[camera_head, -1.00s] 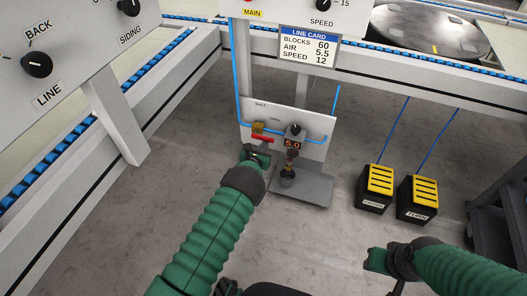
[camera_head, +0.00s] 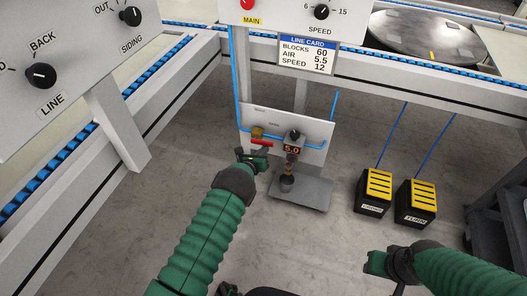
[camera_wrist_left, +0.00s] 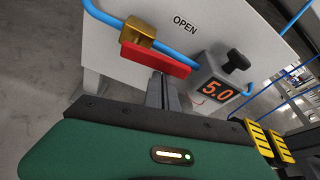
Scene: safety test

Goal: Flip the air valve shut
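The air valve has a brass body (camera_head: 257,132) on a blue pipe, with a red handle (camera_head: 261,142) lying roughly along the pipe. In the left wrist view, the brass body (camera_wrist_left: 138,32) and red handle (camera_wrist_left: 155,60) are just ahead of my gripper. The white panel (camera_wrist_left: 110,65) behind them reads OPEN. My left gripper (camera_head: 262,158) is just below the handle. Its fingers (camera_wrist_left: 163,90) look closed together and empty, tips near the handle's lower edge; contact is unclear. My right gripper (camera_head: 374,262) is low at right, its fingers not clearly visible.
A gauge box (camera_head: 292,149) reading 5.0 with a black knob (camera_head: 295,134) sits right of the valve. A line card (camera_head: 307,54) lists AIR 5.5. Two yellow-topped pedals (camera_head: 375,190) stand on the floor at right. Conveyor frames run above and at left.

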